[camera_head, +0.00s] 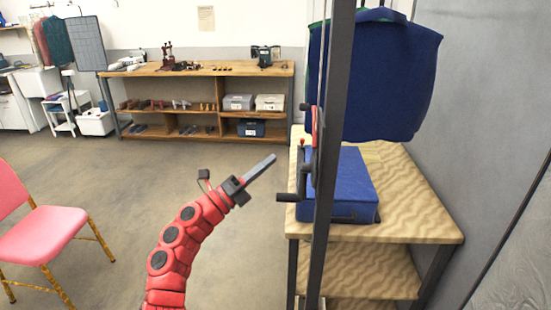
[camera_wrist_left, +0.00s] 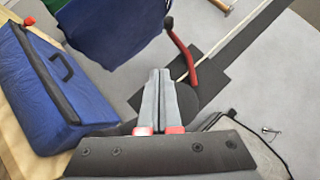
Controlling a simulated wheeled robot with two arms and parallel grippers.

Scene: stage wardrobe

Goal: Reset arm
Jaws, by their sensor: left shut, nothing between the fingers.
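My left arm rises from the lower middle of the head view, red with dark joints. My left gripper (camera_head: 262,168) is shut and empty, its grey fingers pointing up and to the right. In the left wrist view the two fingers (camera_wrist_left: 160,95) lie together with nothing between them. The gripper is in open air to the left of the wooden table, apart from the blue case. My right gripper is not in view.
A blue case (camera_head: 345,190) lies on a wooden table (camera_head: 425,218), with dark blue clothing (camera_head: 378,75) hanging above. A dark upright post (camera_head: 330,150) stands close in front. A pink chair (camera_head: 38,228) is at left. A workbench (camera_head: 205,68) stands behind; the floor between is clear.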

